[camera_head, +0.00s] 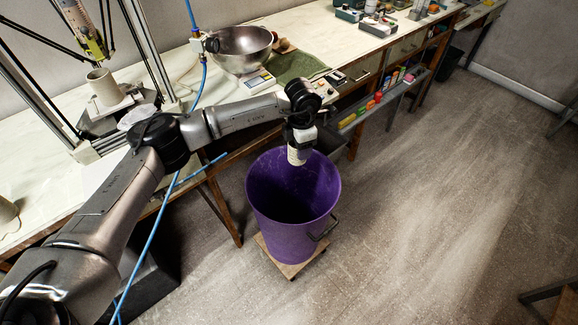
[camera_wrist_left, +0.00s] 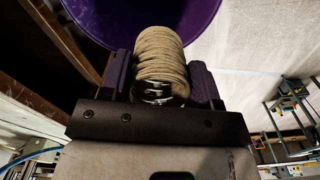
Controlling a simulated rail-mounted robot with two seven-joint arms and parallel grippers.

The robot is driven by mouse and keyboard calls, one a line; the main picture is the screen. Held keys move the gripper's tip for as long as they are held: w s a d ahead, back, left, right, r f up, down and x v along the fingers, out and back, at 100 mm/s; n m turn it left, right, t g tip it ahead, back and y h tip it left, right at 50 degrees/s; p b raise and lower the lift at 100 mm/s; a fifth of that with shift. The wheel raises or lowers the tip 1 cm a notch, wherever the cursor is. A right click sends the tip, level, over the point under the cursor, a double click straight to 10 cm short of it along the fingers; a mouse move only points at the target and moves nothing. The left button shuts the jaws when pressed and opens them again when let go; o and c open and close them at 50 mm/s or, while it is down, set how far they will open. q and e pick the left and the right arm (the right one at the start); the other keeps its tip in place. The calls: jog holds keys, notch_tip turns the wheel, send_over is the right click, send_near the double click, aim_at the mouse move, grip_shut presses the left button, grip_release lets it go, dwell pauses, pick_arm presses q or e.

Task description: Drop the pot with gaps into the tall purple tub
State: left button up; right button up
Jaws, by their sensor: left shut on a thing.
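The tall purple tub (camera_head: 290,230) stands upright on a small wooden board on the floor, its open top facing up. My left gripper (camera_head: 299,146) is over the back part of the tub's mouth in the head view, pointing down. It is shut on a small beige pot (camera_head: 298,157), which hangs at or just above rim height; the exact height is hard to tell. In the left wrist view the pot (camera_wrist_left: 161,55) shows ridged layers between the two fingers (camera_wrist_left: 160,85), with the purple tub (camera_wrist_left: 203,18) beyond it. My right gripper is out of view.
The long workbench (camera_head: 50,170) runs behind the tub, with a clay printer holding a beige cylinder (camera_head: 103,87), a metal bowl (camera_head: 240,47) and a green cloth (camera_head: 297,68). Another beige pot (camera_head: 7,211) stands at the left edge. Floor right of the tub is clear.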

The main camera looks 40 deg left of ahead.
aim_at(289, 155)
pick_arm(q)
jog(key=a+f+n+b, duration=0.2)
jog(key=f+n+b, duration=0.2)
jog(key=f, duration=0.3)
jog(key=a+f+n+b, duration=0.2)
jog(key=f+n+b, duration=0.1)
jog(key=f+b, duration=0.2)
notch_tip(289, 155, down, 2)
jog(key=shift+w+a+f+n, duration=0.15)
jog(key=shift+w+a+n, duration=0.25)
jog(key=shift+w, duration=0.05)
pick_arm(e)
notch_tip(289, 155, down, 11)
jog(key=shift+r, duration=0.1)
pick_arm(q)
jog(key=o, duration=1)
jog(key=shift+o, duration=0.2)
notch_tip(289, 155, up, 14)
jog(key=p, duration=0.4)
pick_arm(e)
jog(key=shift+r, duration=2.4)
pick_arm(q)
jog(key=shift+f, duration=0.1)
